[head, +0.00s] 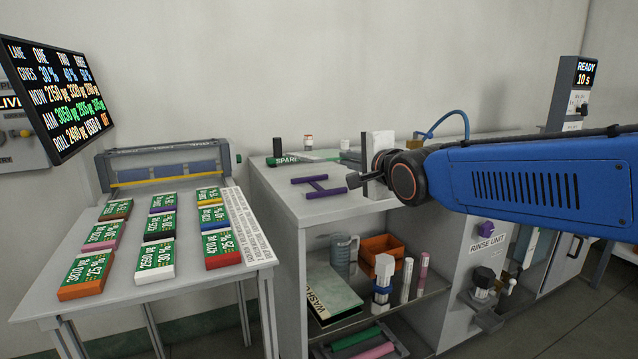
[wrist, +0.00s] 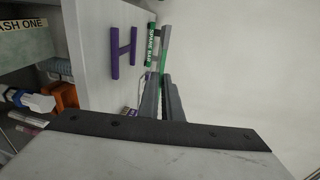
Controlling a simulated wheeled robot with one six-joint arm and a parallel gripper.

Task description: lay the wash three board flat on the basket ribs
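My gripper (head: 362,180) is over the left part of the cabinet top, near a purple H-shaped piece (head: 318,186). In the wrist view its two dark fingers (wrist: 162,80) lie close together. I cannot tell whether they are apart or closed, and no board clearly shows between them. Several green-labelled boards on coloured blocks (head: 159,225) lie in rows on the left table; I cannot make out which is wash three. A panel marked WASH (head: 333,293) leans in the open shelf; the wrist view shows a WASH ONE label (wrist: 22,24). I cannot identify the basket ribs.
A green spare bar (head: 287,160) lies at the back left of the cabinet top (head: 290,205). The shelf holds a jug (head: 343,250), an orange bin (head: 381,248) and bottles. A lane screen (head: 58,98) hangs at left; a READY display (head: 583,75) stands at right.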

